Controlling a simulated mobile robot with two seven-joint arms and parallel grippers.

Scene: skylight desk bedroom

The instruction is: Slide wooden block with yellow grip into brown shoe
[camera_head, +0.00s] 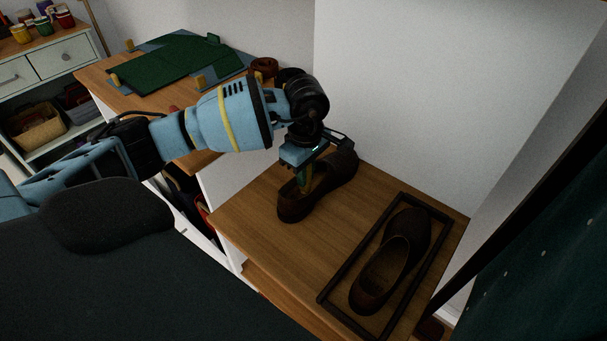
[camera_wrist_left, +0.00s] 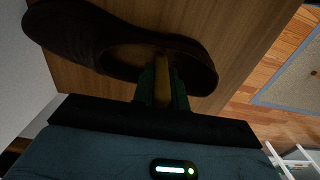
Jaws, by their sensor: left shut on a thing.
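A brown shoe (camera_head: 343,172) sits on the wooden cabinet top, with my left gripper (camera_head: 305,183) right over its opening. It also shows in the left wrist view (camera_wrist_left: 86,36). The left gripper (camera_wrist_left: 162,84) is shut on the yellow grip (camera_wrist_left: 162,72), and its fingertips reach into the shoe's opening. The wooden block below the grip is hidden, so I cannot tell how deep it is in the shoe. A second brown shoe (camera_head: 400,245) lies in a dark-framed tray (camera_head: 334,281) to the right. My right gripper is not in view.
The wooden cabinet top (camera_head: 262,225) is bare in front of the shoe. A wall (camera_head: 420,90) rises close behind it. A desk with a green mat (camera_head: 170,66) stands at the back left, and a dark green curtain (camera_head: 545,240) hangs at right.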

